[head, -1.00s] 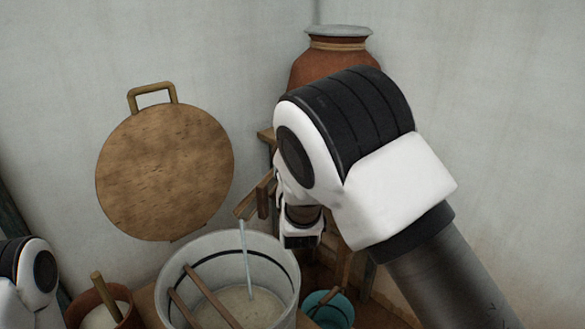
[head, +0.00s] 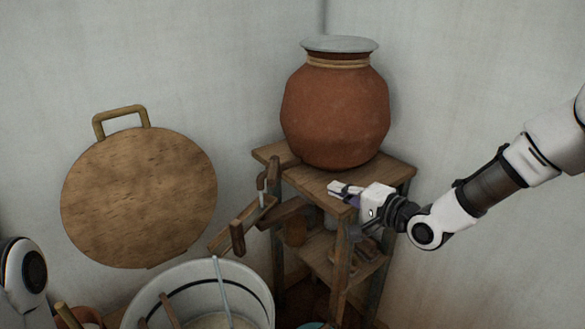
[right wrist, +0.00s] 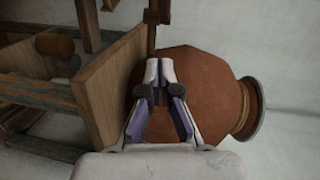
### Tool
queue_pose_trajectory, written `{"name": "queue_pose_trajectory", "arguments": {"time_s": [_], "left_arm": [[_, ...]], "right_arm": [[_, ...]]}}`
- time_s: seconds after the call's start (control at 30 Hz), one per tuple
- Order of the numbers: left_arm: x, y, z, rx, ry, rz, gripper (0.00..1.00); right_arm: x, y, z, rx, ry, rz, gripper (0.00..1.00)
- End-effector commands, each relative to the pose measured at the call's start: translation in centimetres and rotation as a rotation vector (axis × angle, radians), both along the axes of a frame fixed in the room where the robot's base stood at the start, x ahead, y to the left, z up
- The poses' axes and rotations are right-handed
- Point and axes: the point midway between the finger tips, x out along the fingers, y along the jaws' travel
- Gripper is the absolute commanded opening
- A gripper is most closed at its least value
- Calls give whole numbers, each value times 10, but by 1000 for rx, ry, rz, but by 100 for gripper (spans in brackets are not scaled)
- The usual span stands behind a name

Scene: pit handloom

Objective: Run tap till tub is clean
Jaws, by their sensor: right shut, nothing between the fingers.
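A clay pot (head: 335,110) with a grey lid stands on a wooden stand (head: 395,172). A brown tap (head: 262,185) shows at its lower left, above a wooden trough (head: 238,236). A thin pale streak (head: 221,285), which looks like running water, drops from the trough's end into the pale tub (head: 262,290). The tub holds cloudy beige liquid (head: 215,322), cut off by the frame's bottom. My right gripper (head: 338,187) is shut and empty by the stand's front edge, right of the tap. Its fingers (right wrist: 160,66) show against the pot (right wrist: 205,85) in the right wrist view. My left gripper is out of view.
A round wooden board (head: 140,195) with a handle hangs on the left wall. A pot with a stick (head: 68,315) stands left of the tub. A teal vessel (head: 312,325) barely shows at the bottom. The stand's lower shelf (head: 318,245) holds small items.

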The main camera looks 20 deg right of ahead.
Motion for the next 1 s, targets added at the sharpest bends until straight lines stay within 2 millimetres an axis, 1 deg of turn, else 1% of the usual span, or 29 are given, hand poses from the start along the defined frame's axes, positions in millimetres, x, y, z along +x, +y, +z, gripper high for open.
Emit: {"name": "queue_pose_trajectory", "arguments": {"time_s": [0.03, 0.17, 0.57, 0.63, 0.77, 0.87, 1.0], "left_arm": [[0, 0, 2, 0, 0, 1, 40], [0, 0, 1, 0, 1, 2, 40], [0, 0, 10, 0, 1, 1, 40], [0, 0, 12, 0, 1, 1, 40], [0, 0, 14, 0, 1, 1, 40], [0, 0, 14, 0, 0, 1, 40], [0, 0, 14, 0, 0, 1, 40]], "right_arm": [[2, 0, 6, 0, -7, -2, 0], [16, 7, 1, -8, -6, 1, 0], [92, 43, -9, -7, -8, 1, 0], [96, 56, -12, -8, -6, 4, 0], [101, 72, -15, -6, -7, 1, 0], [103, 77, -17, -3, -7, -1, 0], [103, 78, -17, -3, -7, -2, 0]]}}
